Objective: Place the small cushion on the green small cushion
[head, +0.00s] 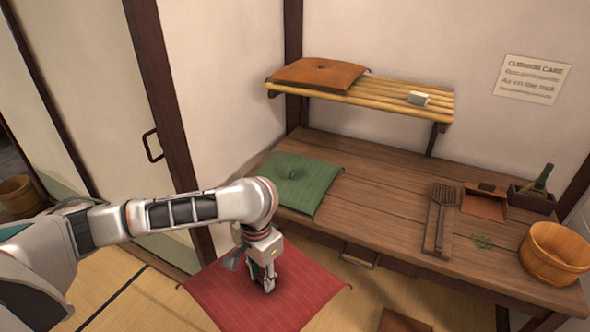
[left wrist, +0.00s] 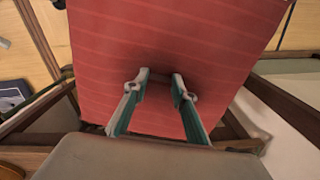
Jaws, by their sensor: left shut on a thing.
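A red striped cushion (head: 225,298) is in front of the wooden bench, and my left gripper (head: 268,286) is shut on it from above, near its middle. In the left wrist view the red cushion (left wrist: 168,35) fills most of the picture, with the two fingertips of my left gripper (left wrist: 160,78) pressed into it. How high the cushion is above the floor is hard to tell. The green cushion (head: 308,180) lies flat on the left end of the bench, with its top bare. My right gripper is not in view.
An orange cushion (head: 320,73) and a small white block (head: 418,98) are on the slatted shelf (head: 385,99) above the bench (head: 385,192).

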